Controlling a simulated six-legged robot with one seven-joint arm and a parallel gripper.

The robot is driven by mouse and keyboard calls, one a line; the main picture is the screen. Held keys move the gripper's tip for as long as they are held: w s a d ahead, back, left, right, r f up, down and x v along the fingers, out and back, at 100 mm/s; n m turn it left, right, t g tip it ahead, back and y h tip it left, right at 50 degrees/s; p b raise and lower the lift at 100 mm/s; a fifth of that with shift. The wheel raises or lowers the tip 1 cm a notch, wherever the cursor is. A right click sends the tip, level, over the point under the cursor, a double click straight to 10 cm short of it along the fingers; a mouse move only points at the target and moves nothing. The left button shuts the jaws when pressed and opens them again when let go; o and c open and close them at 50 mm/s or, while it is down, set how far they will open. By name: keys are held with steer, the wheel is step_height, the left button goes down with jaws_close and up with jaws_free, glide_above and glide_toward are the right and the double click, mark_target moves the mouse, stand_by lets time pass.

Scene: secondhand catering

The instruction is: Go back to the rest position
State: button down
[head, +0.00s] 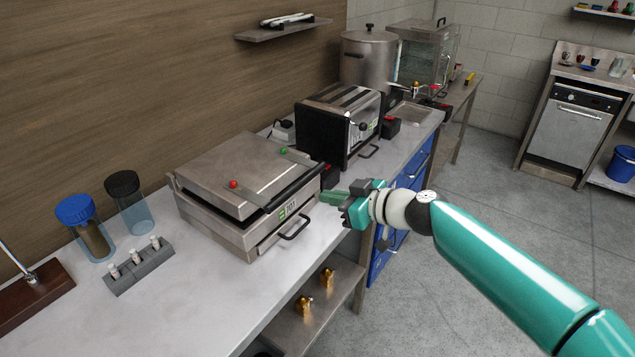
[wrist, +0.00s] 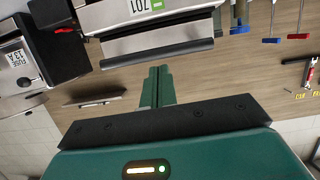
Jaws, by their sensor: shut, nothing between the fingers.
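My gripper (head: 326,196) is at the end of my green arm, in front of the right end of a steel press marked 701 (head: 235,195). In the wrist view my gripper's green fingers (wrist: 158,72) are together with nothing between them. The press also shows upside down at the top of the wrist view (wrist: 150,30). Its lid looks down, and a black handle sticks out at its front. I cannot tell whether the fingertips touch the press.
A steel toaster (head: 345,120) stands behind the press, and a large pot (head: 368,58) is further back. Two jars, one with a blue lid (head: 85,225), and a grey vial rack (head: 138,268) stand at left. The floor (head: 470,220) to the right is clear.

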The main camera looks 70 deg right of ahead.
steer(key=shift+s+a+f, duration=0.25)
steer(key=shift+s+f, duration=0.2)
steer(key=shift+s, duration=0.2)
steer(key=w+a+r+n+g+y, duration=0.1)
steer(key=w+a+r+n+y, duration=0.1)
steer(key=w+a+r, duration=0.5)
steer(key=w+a+r+n+g+y, duration=0.1)
steer(key=w+a+r+y, duration=0.15)
steer(key=w+a, duration=0.75)
steer(key=w+a+f+g, duration=0.2)
steer(key=a+f+g, duration=0.1)
steer(key=a, duration=0.9)
steer(key=w+a+f+g, duration=0.2)
steer(key=a+f+g, duration=0.1)
steer(key=a, duration=0.9)
steer(key=shift+w+f, duration=0.15)
steer(key=shift+f, duration=0.35)
